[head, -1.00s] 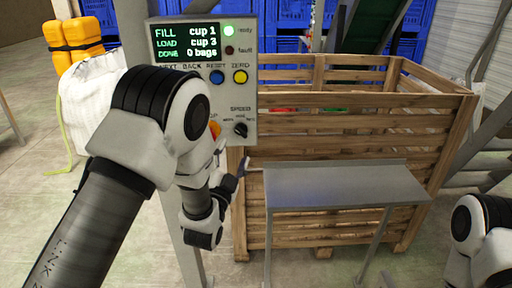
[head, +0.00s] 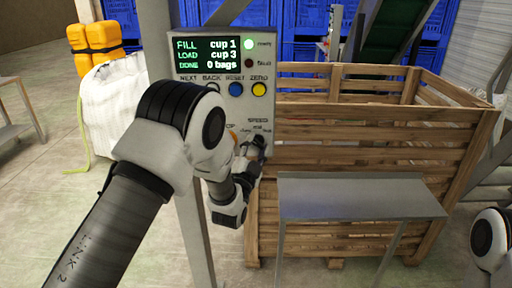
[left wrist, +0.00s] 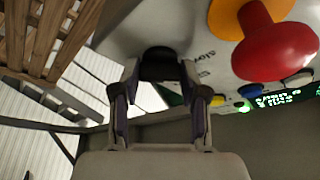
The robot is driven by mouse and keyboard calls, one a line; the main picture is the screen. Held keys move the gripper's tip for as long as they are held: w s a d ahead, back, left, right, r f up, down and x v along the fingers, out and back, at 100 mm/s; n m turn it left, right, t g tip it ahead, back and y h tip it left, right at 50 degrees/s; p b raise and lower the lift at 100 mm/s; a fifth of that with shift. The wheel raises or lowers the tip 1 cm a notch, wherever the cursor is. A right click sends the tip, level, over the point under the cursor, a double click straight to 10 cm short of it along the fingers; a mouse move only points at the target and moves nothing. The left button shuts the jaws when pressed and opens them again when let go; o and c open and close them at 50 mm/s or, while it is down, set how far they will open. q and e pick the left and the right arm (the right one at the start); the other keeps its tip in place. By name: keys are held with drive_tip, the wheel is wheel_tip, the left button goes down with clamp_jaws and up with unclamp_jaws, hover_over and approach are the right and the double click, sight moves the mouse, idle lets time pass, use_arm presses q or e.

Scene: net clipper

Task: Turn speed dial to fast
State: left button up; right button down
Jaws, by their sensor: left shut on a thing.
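The black speed dial (left wrist: 160,65) sits between the two fingers of my left gripper (left wrist: 160,88) in the left wrist view, and the fingers are shut on it. In the head view my left gripper (head: 252,148) is at the lower right of the grey control box (head: 263,88), just under the SPEED label. The dial is mostly hidden there by the gripper, so I cannot tell which mark its pointer faces. Part of the word "slow" shows beside the dial in the left wrist view. My right gripper is out of view.
A red stop button (left wrist: 275,48) on an orange base is close to the left gripper. The screen (head: 207,49) reads cup 1, cup 3, 0 bags, and the green ready lamp (head: 249,44) is lit. A metal table (head: 360,197) and a wooden crate (head: 370,131) stand right.

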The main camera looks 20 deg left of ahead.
use_arm(q)
drive_tip(key=shift+f+m, duration=0.1)
drive_tip(key=shift+m, duration=0.3)
drive_tip(key=m+g, duration=0.1)
drive_tip(key=m, duration=0.2)
drive_tip(key=m+g+h, duration=0.1)
drive_tip(key=m, duration=0.1)
drive_tip(key=m+g, duration=0.1)
drive_tip(key=m, duration=0.2)
drive_tip(key=shift+a+r+m+h+b, duration=0.1)
drive_tip(key=shift+r+m+h+b, duration=0.1)
drive_tip(key=shift+m+h+b, duration=0.15)
drive_tip(key=m+g, duration=0.1)
drive_tip(key=m, duration=0.3)
drive_tip(key=shift+r+g, duration=0.15)
drive_tip(key=shift+g, duration=0.25)
drive_tip(key=m+y, duration=0.1)
drive_tip(key=m+g, duration=0.1)
drive_tip(key=m, duration=0.1)
drive_tip(key=shift+m+g+y+p, duration=0.25)
drive_tip(key=shift+g+y+p, duration=0.05)
drive_tip(key=shift+y, duration=0.05)
drive_tip(key=o, duration=1.1)
drive_tip(key=shift+o, duration=0.2)
drive_tip(key=shift+r, duration=0.1)
